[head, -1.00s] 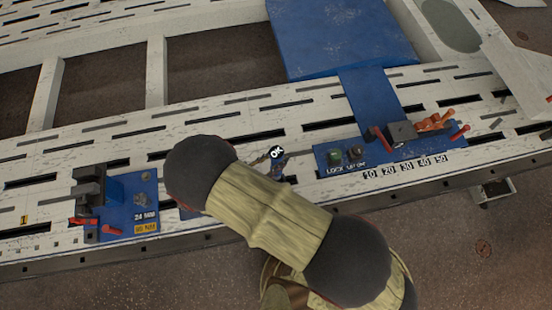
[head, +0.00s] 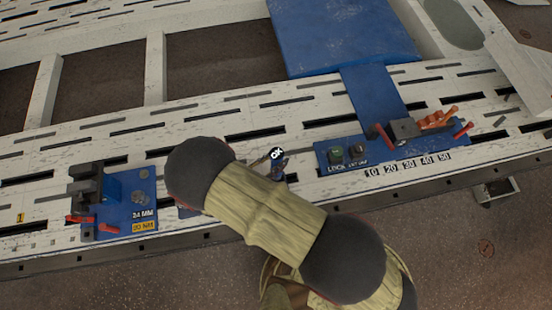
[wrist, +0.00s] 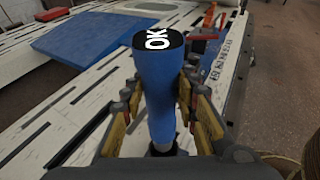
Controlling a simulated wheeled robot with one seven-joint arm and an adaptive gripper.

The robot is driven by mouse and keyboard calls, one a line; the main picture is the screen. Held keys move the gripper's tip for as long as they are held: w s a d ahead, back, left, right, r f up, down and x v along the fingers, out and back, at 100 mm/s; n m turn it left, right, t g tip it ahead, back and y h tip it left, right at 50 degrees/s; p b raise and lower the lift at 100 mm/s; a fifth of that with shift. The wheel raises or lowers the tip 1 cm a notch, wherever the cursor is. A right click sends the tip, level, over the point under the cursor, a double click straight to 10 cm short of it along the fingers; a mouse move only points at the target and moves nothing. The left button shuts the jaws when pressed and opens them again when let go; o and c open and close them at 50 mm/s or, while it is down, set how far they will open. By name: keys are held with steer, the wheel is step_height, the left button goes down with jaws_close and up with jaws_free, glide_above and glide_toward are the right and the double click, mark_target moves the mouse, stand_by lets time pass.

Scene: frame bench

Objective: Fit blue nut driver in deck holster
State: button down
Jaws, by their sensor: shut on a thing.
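The blue nut driver (wrist: 158,95) stands roughly upright in the wrist view, with a black cap marked OK on top. My gripper (wrist: 162,92) is shut on its blue handle, with fingers on both sides. A short part of its shaft shows low in the wrist view; its lower end is hidden. In the head view only the driver's cap (head: 277,153) shows clearly beyond my arm, which hides most of my gripper.
A blue fixture plate (head: 140,190) with dark clamp parts and red levers sits at left on the slotted white deck (head: 60,150). A blue panel (head: 325,165) with buttons and numbered labels lies at right. A large blue sheet (head: 345,35) lies behind.

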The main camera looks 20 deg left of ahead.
steer(key=shift+f+b, duration=0.5)
steer(key=shift+f, duration=0.45)
steer(key=shift+f+b, duration=2.8)
steer(key=shift+f, duration=1.7)
stand_by(1.4)
steer(key=c, duration=1.3)
jaws_free()
